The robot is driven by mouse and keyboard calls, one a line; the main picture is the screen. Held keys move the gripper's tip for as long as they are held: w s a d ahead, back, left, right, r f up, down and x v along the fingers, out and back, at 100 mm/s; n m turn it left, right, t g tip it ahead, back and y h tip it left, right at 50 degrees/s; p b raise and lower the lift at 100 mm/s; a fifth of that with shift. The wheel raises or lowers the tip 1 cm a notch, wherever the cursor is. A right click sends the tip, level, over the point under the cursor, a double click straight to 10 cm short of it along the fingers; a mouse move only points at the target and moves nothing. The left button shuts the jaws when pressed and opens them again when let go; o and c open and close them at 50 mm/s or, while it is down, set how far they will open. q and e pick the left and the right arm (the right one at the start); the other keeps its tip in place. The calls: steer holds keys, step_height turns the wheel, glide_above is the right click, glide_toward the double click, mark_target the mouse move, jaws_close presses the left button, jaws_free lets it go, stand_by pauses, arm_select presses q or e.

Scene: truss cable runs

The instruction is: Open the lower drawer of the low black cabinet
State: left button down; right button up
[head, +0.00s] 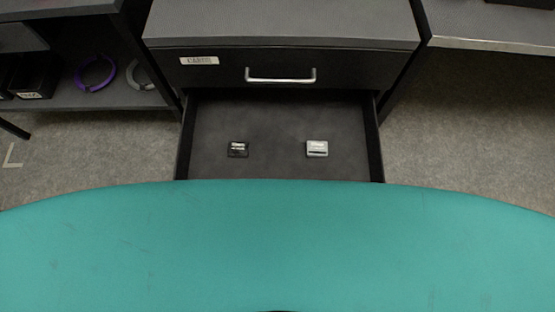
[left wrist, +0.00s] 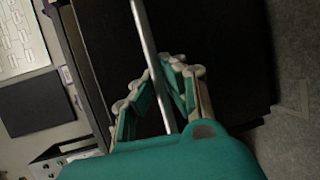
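The low black cabinet (head: 280,20) stands ahead in the head view. Its upper drawer (head: 215,76) is closed and has a silver bar handle (head: 281,79). The lower drawer (head: 275,115) is pulled out, and its inside shows. Its front and handle are hidden behind my teal base in the head view. In the left wrist view my left gripper (left wrist: 154,84) has its fingers on either side of a long metal bar handle (left wrist: 147,45), against a dark front. The pads appear to touch the bar. My right gripper is in neither view.
A black item (head: 238,149) and a grey item (head: 317,148) lie in the lower drawer. A dark shelf at left holds a purple ring (head: 95,74) and a grey ring (head: 140,76). A dark table (head: 490,28) stands at right. Grey carpet (head: 470,130) there is clear.

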arm_select(q)
steer(key=shift+s+r, duration=0.15)
steer(key=c, duration=1.4)
jaws_free()
